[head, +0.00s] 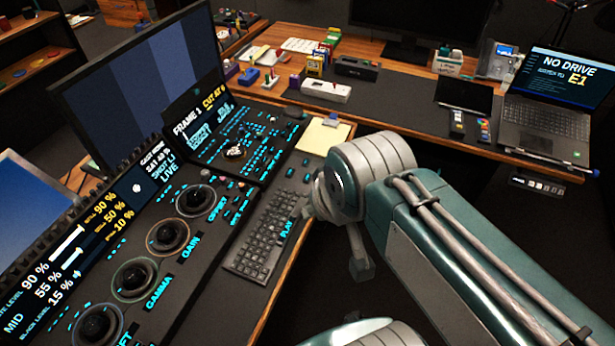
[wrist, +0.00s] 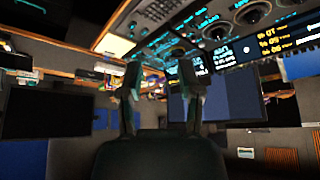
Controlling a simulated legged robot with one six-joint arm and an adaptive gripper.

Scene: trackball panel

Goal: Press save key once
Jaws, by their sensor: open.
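The trackball panel (head: 180,262) fills the left of the head view, with several trackballs, lit cyan labels and small keys. I cannot read which key is the save key; the small labels are blurred. In the wrist view the scene appears upside down, with the panel (wrist: 218,32) across the top right. My gripper (wrist: 161,72) shows there with its two dark fingers apart and nothing between them. Its tips appear in front of the panel's small keys, and I see no contact. In the head view my arm largely hides the gripper.
A keyboard (head: 262,238) lies along the desk edge beside the panel. A large monitor (head: 150,78) stands behind the panel. A yellow notepad (head: 322,137) lies beyond the keyboard. A laptop (head: 552,103) reading "NO DRIVE" sits on the far desk at right. Dark floor lies between the desks.

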